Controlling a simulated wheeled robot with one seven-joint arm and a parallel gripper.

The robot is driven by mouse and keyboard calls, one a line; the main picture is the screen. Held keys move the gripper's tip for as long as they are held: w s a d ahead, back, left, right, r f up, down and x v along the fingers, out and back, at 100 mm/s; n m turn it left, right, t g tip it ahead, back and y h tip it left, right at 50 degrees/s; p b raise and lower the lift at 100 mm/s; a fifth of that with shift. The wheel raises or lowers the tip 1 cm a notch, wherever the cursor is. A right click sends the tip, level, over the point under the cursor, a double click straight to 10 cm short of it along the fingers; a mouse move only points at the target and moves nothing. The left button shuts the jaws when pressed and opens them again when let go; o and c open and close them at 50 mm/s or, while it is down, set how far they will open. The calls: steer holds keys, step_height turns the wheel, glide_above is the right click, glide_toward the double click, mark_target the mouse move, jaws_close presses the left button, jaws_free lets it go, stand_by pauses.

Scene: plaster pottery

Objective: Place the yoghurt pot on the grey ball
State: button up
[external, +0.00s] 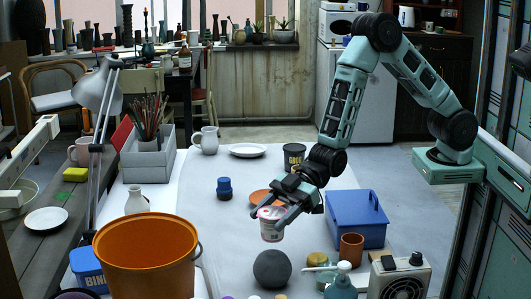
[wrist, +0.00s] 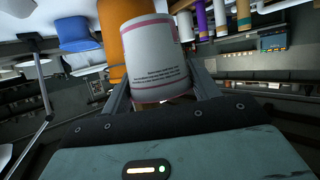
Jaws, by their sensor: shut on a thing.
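The yoghurt pot (external: 271,224), white and pink with a dark label, is held between the fingers of my gripper (external: 268,209). It hangs in the air above and slightly behind the grey ball (external: 272,269) in the external view, with a gap between them. The grey ball is a dark, plain sphere on the white table. In the wrist view the pot (wrist: 157,58) fills the space between the fingers of my gripper (wrist: 155,92), its printed side facing the camera. The ball cannot be made out in the wrist view.
An orange bucket (external: 147,262) stands left of the ball. A blue box (external: 356,220) and a brown cup (external: 351,247) stand to the right. A teal bottle (external: 341,284) and several jars crowd the front right. An orange plate (external: 262,196) lies behind my gripper.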

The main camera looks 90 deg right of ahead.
mark_target(264, 238)
steer(key=shift+f, duration=2)
steer(key=shift+f, duration=0.2)
steer(key=o, duration=1.1)
steer(key=shift+c, duration=0.2)
steer(key=shift+r, duration=0.1)
